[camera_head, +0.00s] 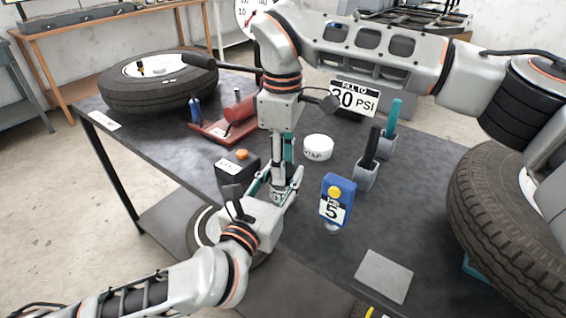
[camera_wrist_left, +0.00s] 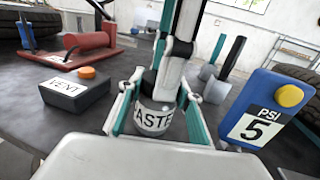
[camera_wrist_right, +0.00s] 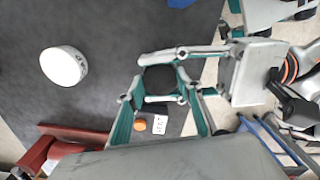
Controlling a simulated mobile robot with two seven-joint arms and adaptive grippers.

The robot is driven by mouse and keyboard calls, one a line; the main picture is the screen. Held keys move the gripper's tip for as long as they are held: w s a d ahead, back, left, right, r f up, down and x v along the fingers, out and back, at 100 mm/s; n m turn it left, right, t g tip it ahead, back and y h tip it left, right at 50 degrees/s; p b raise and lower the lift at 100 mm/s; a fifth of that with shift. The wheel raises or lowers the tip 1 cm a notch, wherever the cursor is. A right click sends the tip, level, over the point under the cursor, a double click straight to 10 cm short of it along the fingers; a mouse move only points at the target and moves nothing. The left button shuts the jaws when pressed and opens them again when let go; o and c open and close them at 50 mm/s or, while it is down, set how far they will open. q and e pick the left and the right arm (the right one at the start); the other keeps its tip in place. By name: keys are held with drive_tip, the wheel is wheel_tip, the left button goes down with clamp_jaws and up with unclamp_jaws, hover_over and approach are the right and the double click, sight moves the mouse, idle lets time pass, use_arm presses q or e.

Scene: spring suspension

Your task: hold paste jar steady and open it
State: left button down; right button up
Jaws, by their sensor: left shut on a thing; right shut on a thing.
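The paste jar (camera_wrist_left: 155,119) is a small white-labelled jar with a dark lid (camera_wrist_right: 159,78). It stands upright near the table's front edge, and in the head view it is mostly hidden by the grippers. My left gripper (camera_head: 284,192) is shut on the jar body from the front, with a finger on each side in the left wrist view (camera_wrist_left: 158,112). My right gripper (camera_head: 281,176) points straight down from above and is shut on the lid, its fingers reaching it in the left wrist view. I cannot tell whether the lid has turned.
A black VENT box (camera_head: 238,166) with an orange button stands left of the jar. A blue PSI gauge (camera_head: 336,203) stands right. A grey pad (camera_head: 384,277) lies front right.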

drive_tip(key=o, duration=1.2)
drive_tip(key=shift+r, duration=0.1)
wheel_tip(320, 180, up, 4)
drive_tip(key=shift+r, duration=0.1)
drive_tip(key=shift+c, duration=0.2)
wheel_tip(320, 180, up, 3)
drive_tip(key=m, duration=0.3)
drive_tip(key=shift+r+m, duration=0.1)
drive_tip(key=shift+m, duration=0.3)
drive_tip(key=shift+f, duration=3.85)
drive_tip(key=shift+c, duration=0.4)
drive_tip(key=c, duration=1.1)
drive_tip(key=n, duration=0.3)
drive_tip(key=shift+n, duration=0.4)
